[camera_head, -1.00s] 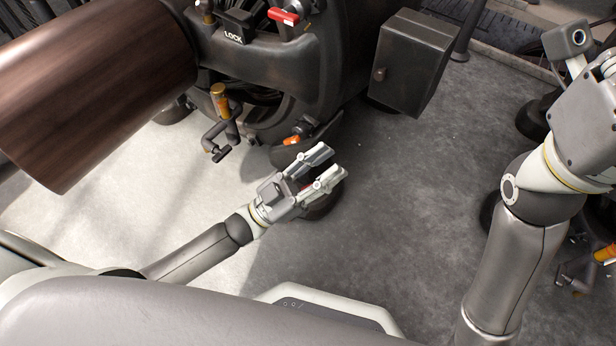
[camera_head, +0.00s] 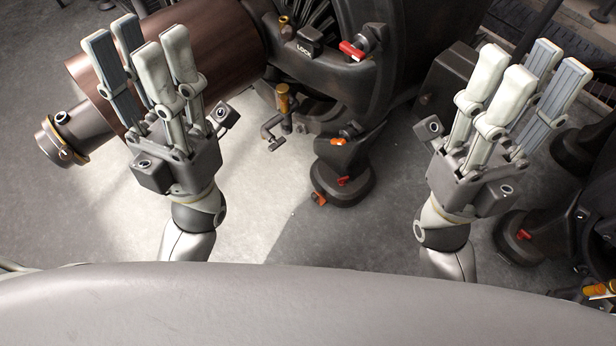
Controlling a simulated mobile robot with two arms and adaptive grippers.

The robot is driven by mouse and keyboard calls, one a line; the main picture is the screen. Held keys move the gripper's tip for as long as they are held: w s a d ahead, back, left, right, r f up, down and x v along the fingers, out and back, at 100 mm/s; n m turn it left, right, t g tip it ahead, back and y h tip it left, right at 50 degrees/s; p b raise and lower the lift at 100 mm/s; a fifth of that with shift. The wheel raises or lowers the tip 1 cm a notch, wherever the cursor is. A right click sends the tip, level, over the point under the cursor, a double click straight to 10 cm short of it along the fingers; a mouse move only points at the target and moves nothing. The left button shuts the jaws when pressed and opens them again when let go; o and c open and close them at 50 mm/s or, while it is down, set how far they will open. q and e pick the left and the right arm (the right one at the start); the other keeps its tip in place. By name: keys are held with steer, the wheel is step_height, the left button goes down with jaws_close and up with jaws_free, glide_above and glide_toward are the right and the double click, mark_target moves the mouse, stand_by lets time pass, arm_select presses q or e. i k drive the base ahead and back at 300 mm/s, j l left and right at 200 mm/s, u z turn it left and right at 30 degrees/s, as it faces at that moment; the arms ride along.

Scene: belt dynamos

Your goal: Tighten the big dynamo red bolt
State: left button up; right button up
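The big dark dynamo (camera_head: 385,70) stands at the upper middle, with a brown cylinder (camera_head: 205,45) on its left. A red-handled part (camera_head: 353,50) sits on its frame, right of the black LOCK piece (camera_head: 309,46). Smaller orange-red parts show lower down, at the bracket (camera_head: 339,140), above the round foot (camera_head: 343,181) and at the foot's left edge (camera_head: 318,198). I cannot tell which is the red bolt. My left gripper (camera_head: 136,38) is open and empty, its fingers pointing up in front of the cylinder. My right gripper (camera_head: 532,58) is open and empty, right of the dynamo.
An orange-topped crank handle (camera_head: 283,100) sticks out below the LOCK piece. A dark box (camera_head: 445,85) stands behind my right gripper. Another dark machine (camera_head: 560,225) with orange parts is at the right edge. The grey floor (camera_head: 330,240) between my arms is clear.

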mark_target(341, 182)
steer(key=k+l+u, duration=0.15)
steer(key=u, duration=0.35)
steer(key=k+l+u, duration=0.15)
steer(key=l+u, duration=0.15)
steer(key=u, duration=0.15)
steer(key=k+l+u, duration=0.15)
steer(key=u, duration=0.35)
steer(key=k, duration=0.3)
steer(key=i+l, duration=0.4)
steer(key=l, duration=0.05)
